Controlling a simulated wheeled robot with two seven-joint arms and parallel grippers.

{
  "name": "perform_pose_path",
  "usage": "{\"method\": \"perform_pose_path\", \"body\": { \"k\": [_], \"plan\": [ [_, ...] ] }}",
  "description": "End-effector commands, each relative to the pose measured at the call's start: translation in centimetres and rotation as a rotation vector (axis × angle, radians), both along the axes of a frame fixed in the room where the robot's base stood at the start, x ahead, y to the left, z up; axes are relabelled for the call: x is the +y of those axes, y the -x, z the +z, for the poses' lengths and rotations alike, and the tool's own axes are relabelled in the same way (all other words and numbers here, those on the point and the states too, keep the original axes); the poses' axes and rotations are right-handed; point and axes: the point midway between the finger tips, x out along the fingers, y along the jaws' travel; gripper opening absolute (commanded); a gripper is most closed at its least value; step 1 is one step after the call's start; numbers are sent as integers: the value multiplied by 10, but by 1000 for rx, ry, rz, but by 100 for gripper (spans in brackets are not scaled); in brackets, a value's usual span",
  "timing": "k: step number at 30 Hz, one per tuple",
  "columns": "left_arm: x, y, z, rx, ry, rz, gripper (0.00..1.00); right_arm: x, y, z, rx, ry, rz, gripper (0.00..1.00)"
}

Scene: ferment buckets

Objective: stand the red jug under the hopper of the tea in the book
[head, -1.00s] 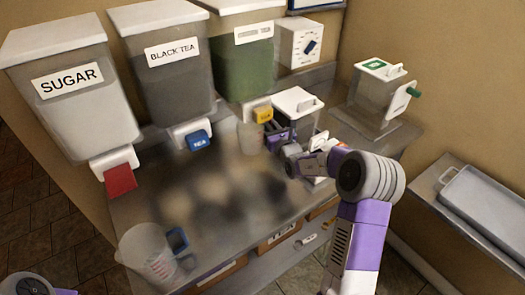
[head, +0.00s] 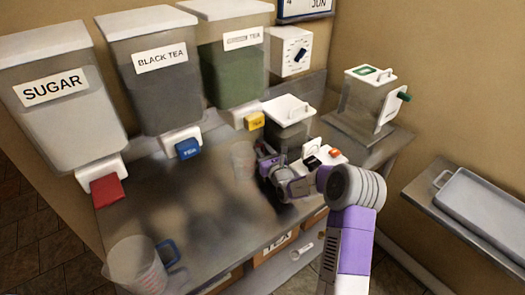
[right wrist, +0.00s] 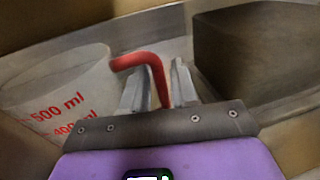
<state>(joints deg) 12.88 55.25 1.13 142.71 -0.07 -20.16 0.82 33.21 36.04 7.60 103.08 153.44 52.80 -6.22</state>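The red jug is a clear cup with red ml marks and a red handle (right wrist: 156,70). My right gripper (right wrist: 158,88) has its fingers around that handle. In the head view the jug (head: 243,160) stands upright just in front of the yellow tap (head: 255,121), left of my right gripper (head: 266,163). The handle is hidden there. The yellow tap belongs to the green hopper (head: 235,75), whose label ends in TEA. The BLACK TEA hopper (head: 160,85) has a blue tap (head: 187,148). No open book shows. My left gripper is out of view.
A SUGAR hopper (head: 60,110) with a red tap (head: 106,190) is at left. A blue-handled measuring jug (head: 138,266) stands at the front left. A lidded container (head: 289,118) is behind my gripper. The middle of the counter (head: 195,210) is clear.

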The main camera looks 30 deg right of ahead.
Motion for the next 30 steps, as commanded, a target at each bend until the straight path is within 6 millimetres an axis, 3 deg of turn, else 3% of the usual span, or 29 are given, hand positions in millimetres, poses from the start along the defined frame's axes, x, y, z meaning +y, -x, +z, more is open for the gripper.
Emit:
{"method": "perform_pose_path", "body": {
  "k": [3, 14, 20, 30],
  "plan": [
    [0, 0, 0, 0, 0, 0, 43, 0, 0, 1, 0, 0, 0, 42],
    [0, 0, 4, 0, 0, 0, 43, 0, 3, 5, 1, 0, 0, 42],
    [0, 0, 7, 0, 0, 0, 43, 3, 32, 5, 2, 0, -1, 42],
    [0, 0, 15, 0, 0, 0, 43, 11, 97, 5, 2, 0, -2, 42]
  ]
}}
